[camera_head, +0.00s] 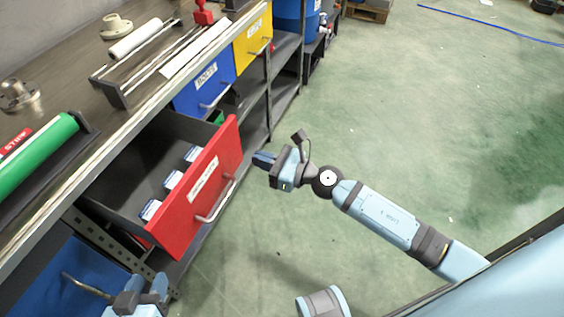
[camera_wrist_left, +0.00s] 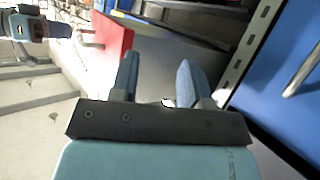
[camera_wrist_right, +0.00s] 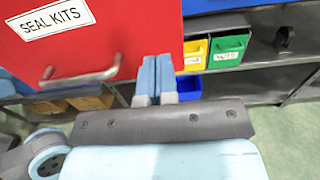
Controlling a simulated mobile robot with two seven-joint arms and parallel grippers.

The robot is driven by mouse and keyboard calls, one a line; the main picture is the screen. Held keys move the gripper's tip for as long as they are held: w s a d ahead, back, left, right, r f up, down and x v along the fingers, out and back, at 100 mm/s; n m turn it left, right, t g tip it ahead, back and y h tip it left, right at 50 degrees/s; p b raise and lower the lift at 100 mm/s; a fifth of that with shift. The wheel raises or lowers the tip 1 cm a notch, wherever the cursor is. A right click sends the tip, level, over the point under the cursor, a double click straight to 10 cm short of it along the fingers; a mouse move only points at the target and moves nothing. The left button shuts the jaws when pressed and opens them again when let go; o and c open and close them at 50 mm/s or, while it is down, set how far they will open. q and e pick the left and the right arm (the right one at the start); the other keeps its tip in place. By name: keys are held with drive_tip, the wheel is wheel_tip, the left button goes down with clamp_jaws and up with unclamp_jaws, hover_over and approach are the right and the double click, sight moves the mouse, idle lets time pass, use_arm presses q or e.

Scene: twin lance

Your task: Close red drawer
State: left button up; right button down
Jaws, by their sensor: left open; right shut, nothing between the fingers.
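The red drawer (camera_head: 200,190) is pulled out from the bench, with its front panel and metal handle (camera_head: 216,203) facing the aisle. Its grey inside (camera_head: 135,170) holds several small white-and-blue boxes. My right gripper (camera_head: 262,160) is shut and empty, just right of the front panel's far end. In the right wrist view its fingers (camera_wrist_right: 156,65) overlap the panel's edge; I cannot tell whether they touch. My left gripper (camera_head: 142,288) is open and empty near the blue drawer at bottom left. The left wrist view shows the red front (camera_wrist_left: 112,42) beyond its fingers (camera_wrist_left: 157,72).
A blue drawer (camera_head: 205,85) and a yellow drawer (camera_head: 252,40) are further along the bench. Another blue drawer (camera_head: 65,285) is at bottom left. The worktop holds a green roll (camera_head: 38,155) and a rail frame. Green floor (camera_head: 400,110) right of the bench is clear.

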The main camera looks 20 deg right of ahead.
sight(235, 151)
use_arm(q)
drive_tip(key=shift+s+a+f, duration=0.15)
drive_tip(key=shift+f, duration=0.1)
use_arm(e)
drive_tip(key=shift+x, duration=2.35)
drive_tip(key=shift+w, duration=0.1)
drive_tip(key=x, duration=1.4)
drive_tip(key=shift+w+a+f, duration=0.1)
drive_tip(key=shift+w+a, duration=0.05)
drive_tip(key=shift+a, duration=0.15)
drive_tip(key=b+x, duration=0.1)
drive_tip(key=x, duration=0.3)
drive_tip(key=shift+w+a, duration=0.2)
drive_tip(key=shift+w, duration=0.05)
use_arm(q)
drive_tip(key=d+r, duration=0.1)
drive_tip(key=w+r+t, duration=0.1)
drive_tip(key=r, duration=0.1)
drive_tip(key=shift+d+h, duration=0.3)
drive_tip(key=shift+d, duration=0.05)
use_arm(e)
drive_tip(key=shift+r, duration=0.25)
